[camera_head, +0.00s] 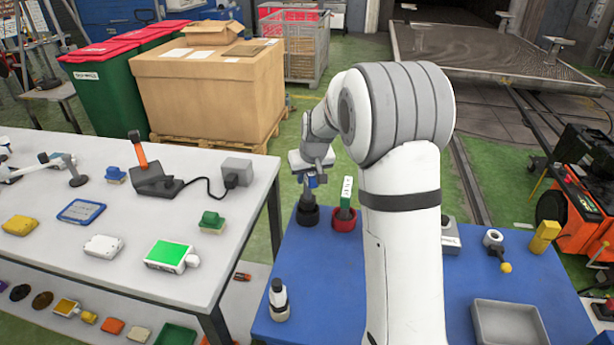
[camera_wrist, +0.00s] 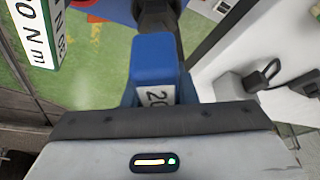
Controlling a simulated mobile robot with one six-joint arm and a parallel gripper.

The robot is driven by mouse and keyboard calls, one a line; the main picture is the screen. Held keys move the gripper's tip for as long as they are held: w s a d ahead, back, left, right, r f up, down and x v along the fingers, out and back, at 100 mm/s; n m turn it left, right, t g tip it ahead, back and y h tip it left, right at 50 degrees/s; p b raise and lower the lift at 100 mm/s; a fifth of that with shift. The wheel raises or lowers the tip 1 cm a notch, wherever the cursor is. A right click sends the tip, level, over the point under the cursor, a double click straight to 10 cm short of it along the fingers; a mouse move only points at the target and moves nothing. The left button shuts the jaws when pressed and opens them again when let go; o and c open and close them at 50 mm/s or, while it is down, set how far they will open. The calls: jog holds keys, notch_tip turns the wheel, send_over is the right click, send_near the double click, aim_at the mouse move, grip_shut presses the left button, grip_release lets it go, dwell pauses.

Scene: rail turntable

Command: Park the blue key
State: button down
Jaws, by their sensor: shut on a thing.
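The blue key (camera_wrist: 153,62) has a blue handle with a white label reading "20". In the wrist view it stands out between the jaws of my gripper (camera_wrist: 160,92), which is shut on it. In the head view my gripper (camera_head: 312,178) points down over the left back of the blue table, with a bit of the key's blue handle (camera_head: 312,182) showing below it. A dark shaft leads down from there to a black round holder (camera_head: 307,216). I cannot tell whether the key's lower end is inside the holder or just above it.
A green key (camera_head: 346,193) with a white label stands in a red holder (camera_head: 344,222) close to the right. A white-and-black bottle-like item (camera_head: 279,300) stands front left. A grey tray (camera_head: 508,325) lies front right. A white table (camera_head: 110,245) with several items is at left.

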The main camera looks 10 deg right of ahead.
aim_at(311, 175)
jog(key=shift+f+b, duration=2)
jog(key=shift+f, duration=0.55)
jog(key=c, duration=1.1)
grip_release()
jog(key=shift+v, duration=3.95)
